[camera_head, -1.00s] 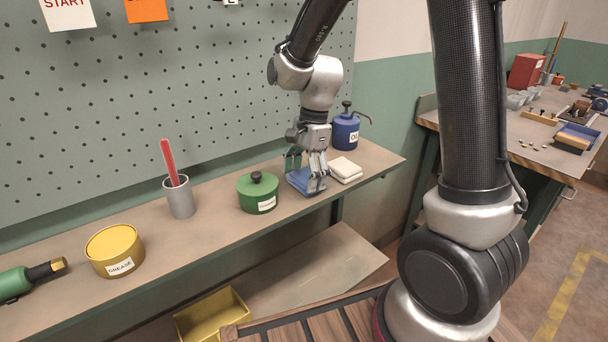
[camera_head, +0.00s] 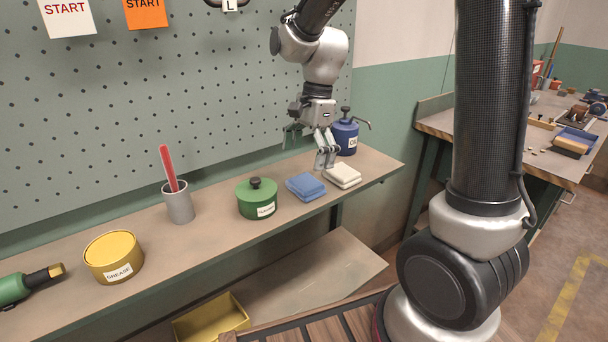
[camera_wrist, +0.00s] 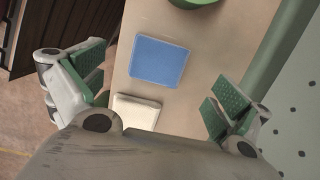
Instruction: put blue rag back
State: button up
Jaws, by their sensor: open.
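The blue rag (camera_head: 306,187) lies folded flat on the narrow shelf (camera_head: 130,232), between the green tin and a folded white rag (camera_head: 342,176). It also shows in the wrist view (camera_wrist: 159,62), whole and uncovered, between and beyond my finger pads. My gripper (camera_head: 310,150) is open and empty above the shelf, over and behind the two rags. In the wrist view its green-padded fingers (camera_wrist: 152,92) are spread wide, with the white rag (camera_wrist: 136,111) partly hidden by the gripper body.
A green tin (camera_head: 257,198) stands left of the blue rag. A blue pump bottle (camera_head: 345,136) stands close behind the gripper. A grey cup (camera_head: 178,203) with a red stick and a yellow grease tin (camera_head: 113,258) are farther left. The pegboard (camera_head: 180,90) rises behind the shelf.

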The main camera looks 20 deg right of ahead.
aim_at(310, 180)
jog(key=s+d+r+n+t, duration=0.3)
jog(key=s+d+r+n, duration=0.4)
jog(key=s+d+r, duration=0.25)
jog(key=s+d+n+t+h, duration=0.2)
jog(key=s+d+n, duration=0.3)
jog(key=s+n, duration=0.2)
jog(key=s, duration=0.2)
jog(key=shift+s+r, duration=0.2)
jog(key=shift+s, duration=0.1)
jog(key=shift+c, duration=0.4)
